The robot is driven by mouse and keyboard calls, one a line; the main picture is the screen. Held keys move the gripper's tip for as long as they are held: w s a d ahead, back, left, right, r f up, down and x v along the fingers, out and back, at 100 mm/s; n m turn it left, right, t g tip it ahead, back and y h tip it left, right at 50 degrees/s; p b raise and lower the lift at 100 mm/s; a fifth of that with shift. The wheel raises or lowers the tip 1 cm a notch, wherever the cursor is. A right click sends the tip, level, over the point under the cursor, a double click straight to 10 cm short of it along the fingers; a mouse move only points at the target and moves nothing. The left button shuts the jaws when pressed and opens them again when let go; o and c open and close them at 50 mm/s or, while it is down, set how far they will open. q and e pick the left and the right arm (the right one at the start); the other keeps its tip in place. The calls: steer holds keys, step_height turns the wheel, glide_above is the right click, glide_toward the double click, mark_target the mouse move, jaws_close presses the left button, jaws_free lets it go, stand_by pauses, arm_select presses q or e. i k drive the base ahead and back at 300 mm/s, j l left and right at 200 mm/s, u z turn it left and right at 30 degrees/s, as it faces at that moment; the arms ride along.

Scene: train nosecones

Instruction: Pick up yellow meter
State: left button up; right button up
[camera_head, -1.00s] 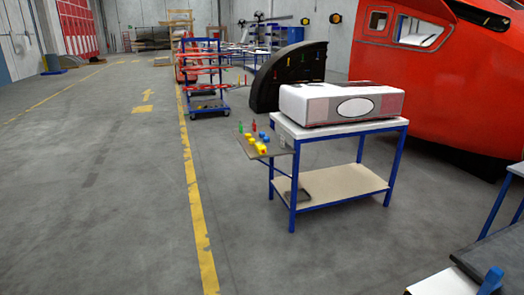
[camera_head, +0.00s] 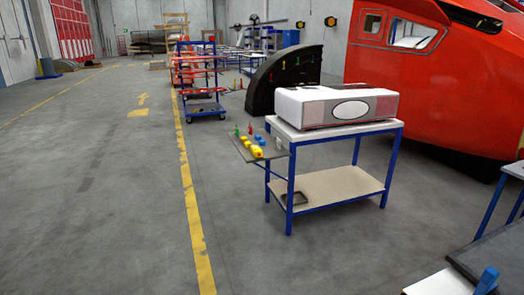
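A small yellow item (camera_head: 257,152), probably the yellow meter, lies at the front of a grey side shelf (camera_head: 276,153). The shelf is fixed to the left side of a blue-legged table (camera_head: 290,190). Another small yellow piece (camera_head: 248,143) lies just behind it, with small blue, green and red items close by. The yellow item is too small to make out in detail. Neither of my grippers shows in the head view.
A long white box (camera_head: 335,105) lies on the table top. A blue and red trolley (camera_head: 203,90) stands behind. A second bench (camera_head: 490,255) juts in at lower right. The grey floor (camera_head: 100,200) left of the yellow line is clear.

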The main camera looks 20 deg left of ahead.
mark_target(254, 149)
steer(key=i+j+u, duration=0.1)
steer(key=i+j, duration=0.2)
steer(key=j, duration=0.2)
steer(key=i+j+u, duration=0.1)
steer(key=i+j, duration=0.2)
steer(key=j, duration=0.2)
steer(key=i+j+u, duration=0.1)
steer(key=i+j, duration=0.25)
steer(key=j, duration=0.15)
steer(key=i+u, duration=0.1)
steer(key=i, duration=1.05)
steer(key=i+l+u, duration=0.15)
steer(key=i, duration=1)
steer(key=i+l+u, duration=0.1)
steer(key=i+u, duration=0.15)
steer(key=i, duration=0.2)
steer(key=i+l+u, duration=0.25)
steer(key=i, duration=0.2)
